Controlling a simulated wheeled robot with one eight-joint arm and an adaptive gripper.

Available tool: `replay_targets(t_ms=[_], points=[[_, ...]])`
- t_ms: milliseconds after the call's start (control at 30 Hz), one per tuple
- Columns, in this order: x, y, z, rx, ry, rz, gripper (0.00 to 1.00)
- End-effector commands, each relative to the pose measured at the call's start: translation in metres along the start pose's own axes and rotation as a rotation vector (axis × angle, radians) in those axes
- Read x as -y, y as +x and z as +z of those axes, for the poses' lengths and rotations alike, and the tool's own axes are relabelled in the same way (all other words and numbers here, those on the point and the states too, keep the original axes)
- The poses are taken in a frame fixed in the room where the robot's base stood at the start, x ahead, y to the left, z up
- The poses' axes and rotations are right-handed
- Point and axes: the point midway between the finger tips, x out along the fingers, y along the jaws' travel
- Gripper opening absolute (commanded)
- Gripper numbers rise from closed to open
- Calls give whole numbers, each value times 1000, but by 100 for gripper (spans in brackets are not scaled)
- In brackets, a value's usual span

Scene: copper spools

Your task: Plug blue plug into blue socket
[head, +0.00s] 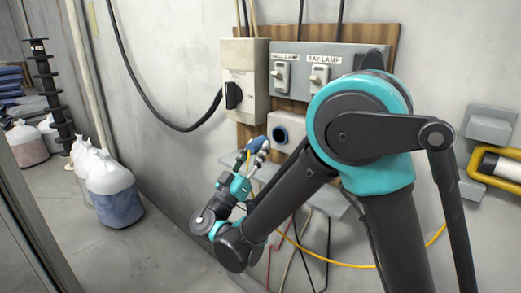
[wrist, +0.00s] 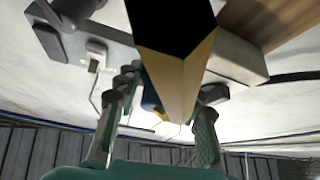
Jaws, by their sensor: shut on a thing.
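The blue socket (head: 281,134) is a round dark-blue opening in a pale box on the wall, left of my arm's shoulder in the head view. My gripper (head: 259,152) is just below and left of it, shut on the blue plug (head: 250,147), which has some yellow beside it. The plug appears apart from the socket, though the gap is hard to judge. In the wrist view, my gripper's fingers (wrist: 170,90) stand on both sides of a small blue part (wrist: 150,92). A large black-and-tan shape partly blocks that view.
A grey switch box (head: 325,68) and a beige box (head: 245,80) with a black cable hang on a wooden board. Loose cables (head: 304,245) hang below. Filled bags (head: 110,190) stand on the floor at left. A yellow-framed fixture (head: 495,168) is at right.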

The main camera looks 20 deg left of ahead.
Motion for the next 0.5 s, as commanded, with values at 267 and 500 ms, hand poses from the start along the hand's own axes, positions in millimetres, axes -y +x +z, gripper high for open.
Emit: replay_targets(t_ms=[267, 500], points=[[0, 5, 3, 1, 0, 2, 13], [-1, 22, 14, 2, -2, 2, 13]])
